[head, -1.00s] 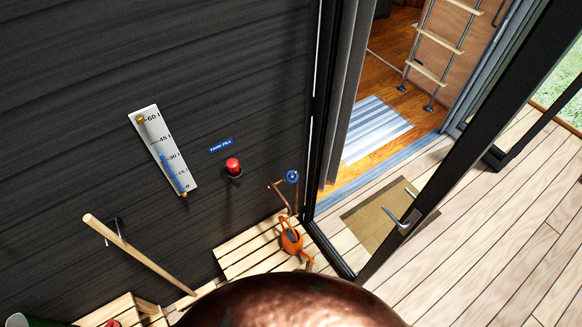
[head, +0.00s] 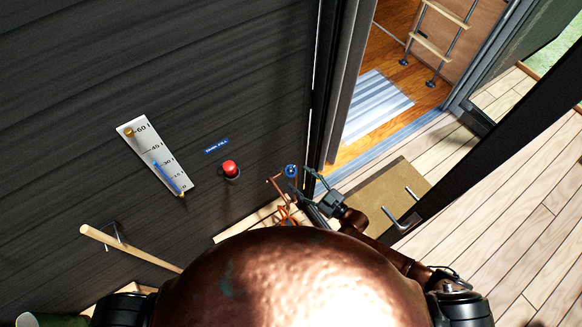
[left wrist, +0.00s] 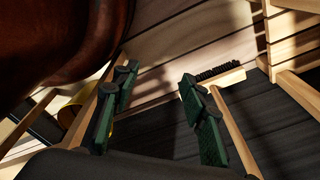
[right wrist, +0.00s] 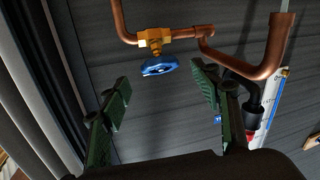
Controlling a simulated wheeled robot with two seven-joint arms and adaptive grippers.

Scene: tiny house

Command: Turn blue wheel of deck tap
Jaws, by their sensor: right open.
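The deck tap's blue wheel (head: 291,170) is by the dark wall left of the doorway in the head view. In the right wrist view the blue wheel (right wrist: 160,66) sits below a brass valve body (right wrist: 153,38) on copper pipe (right wrist: 236,58). My right gripper (head: 307,184) is open and empty, with its fingers beside the wheel in the head view. In the right wrist view the right gripper (right wrist: 160,84) has the wheel between its two fingertips in the picture, apparently still beyond them. My left gripper (left wrist: 159,80) is open and empty, outside the head view.
A red button (head: 230,168) and a level gauge (head: 153,157) are on the wall. The door frame (head: 330,90) stands close right of the tap. A broom (left wrist: 228,78) shows near my left gripper.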

